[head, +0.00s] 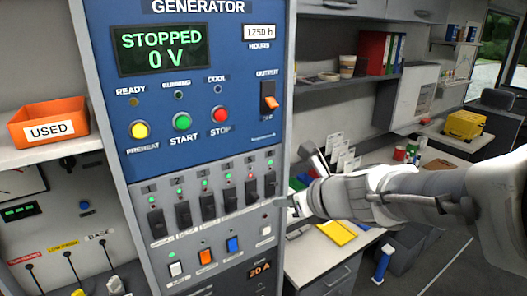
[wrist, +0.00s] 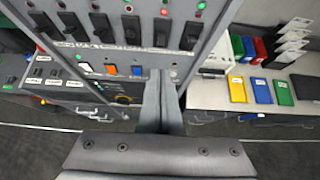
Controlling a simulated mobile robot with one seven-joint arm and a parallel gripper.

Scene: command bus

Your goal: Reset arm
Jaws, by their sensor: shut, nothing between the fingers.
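My arm (head: 400,195) reaches in from the right in the head view. My gripper (head: 284,203) is at the lower right edge of the generator panel (head: 190,90). In the wrist view my gripper (wrist: 161,80) is shut and empty, with its fingers in front of the panel's lower right part. I cannot tell whether the fingertips touch the panel. The display (head: 160,50) reads "STOPPED 0 V".
A row of black breaker switches (head: 208,207) and small coloured rockers (head: 205,257) sit on the panel. A counter (head: 315,262) with coloured folders (wrist: 262,90) stands to the right. An orange bin (head: 47,122) marked "USED" is at left. Floor shows at far right.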

